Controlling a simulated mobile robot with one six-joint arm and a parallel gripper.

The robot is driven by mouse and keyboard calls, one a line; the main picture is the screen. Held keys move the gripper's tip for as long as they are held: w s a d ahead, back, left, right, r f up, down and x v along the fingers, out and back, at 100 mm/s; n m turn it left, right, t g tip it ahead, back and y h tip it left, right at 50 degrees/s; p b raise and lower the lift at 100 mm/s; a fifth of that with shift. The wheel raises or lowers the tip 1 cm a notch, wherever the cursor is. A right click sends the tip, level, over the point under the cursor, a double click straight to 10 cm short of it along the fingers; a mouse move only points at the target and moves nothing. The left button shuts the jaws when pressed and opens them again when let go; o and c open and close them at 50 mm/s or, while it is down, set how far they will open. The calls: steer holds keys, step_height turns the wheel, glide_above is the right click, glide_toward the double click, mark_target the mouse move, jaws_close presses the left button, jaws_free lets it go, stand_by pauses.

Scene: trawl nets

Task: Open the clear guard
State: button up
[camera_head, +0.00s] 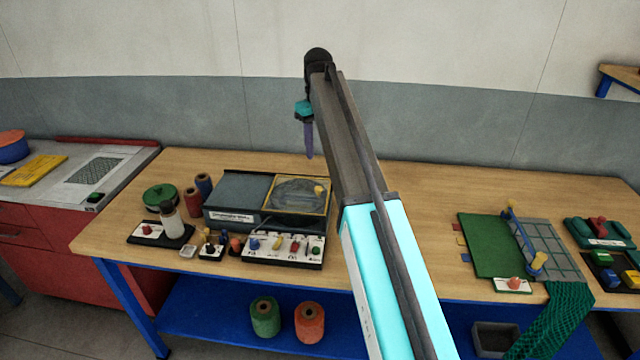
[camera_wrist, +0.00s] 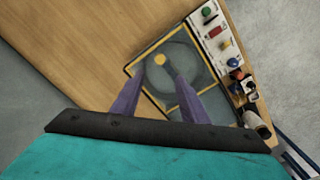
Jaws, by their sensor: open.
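The clear guard (camera_head: 297,195) is a see-through panel with a yellow frame. It lies flat and closed over the right part of a dark grey machine (camera_head: 236,202) on the wooden bench. A yellow knob (camera_head: 318,190) stands near its right side. In the wrist view the guard (camera_wrist: 190,63) lies beyond my fingers, with its yellow knob (camera_wrist: 160,59) between them and a dark round shape under the panel. My gripper (camera_head: 309,155) hangs above and behind the guard, pointing down. In the wrist view its two purple fingers (camera_wrist: 172,98) are apart, with nothing between them.
A white control panel (camera_head: 283,250) with coloured knobs sits in front of the machine. Spools (camera_head: 193,200), a bottle (camera_head: 171,219) and small items crowd its left. A green mat (camera_head: 490,245) and netting lie at right. The bench between machine and mat is largely bare.

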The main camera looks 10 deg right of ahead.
mark_target(319, 187)
steer(key=shift+f+p, duration=2.15)
steer(key=shift+f, duration=4.65)
jaws_close()
